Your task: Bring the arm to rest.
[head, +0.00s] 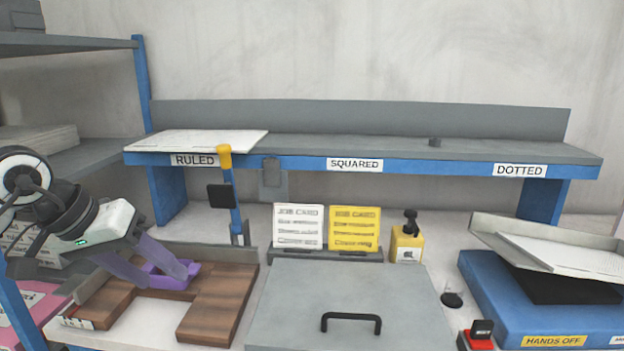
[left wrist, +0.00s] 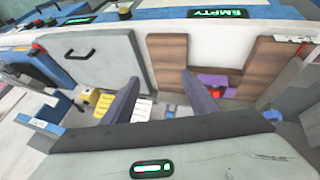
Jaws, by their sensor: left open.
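My left gripper (head: 167,279) comes in from the left in the head view, its two purple-grey fingers apart and nothing seen between them. It hangs over the brown wooden block (head: 213,300), near a small purple piece (head: 161,282) at the block's back. In the left wrist view my left gripper (left wrist: 161,82) has its fingers spread, with the wooden block (left wrist: 178,60) and the purple piece (left wrist: 214,84) beyond them. The fingers partly cover the purple piece in the head view; whether they touch it I cannot tell. My right gripper is in neither view.
A grey lidded box (head: 350,290) with a black handle stands right of the block. Two job cards (head: 298,226), a yellow bottle (head: 407,245) and a blue post (head: 235,205) stand behind. A blue stand with a tray (head: 545,310) is at right. A shelf (head: 400,150) spans the back.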

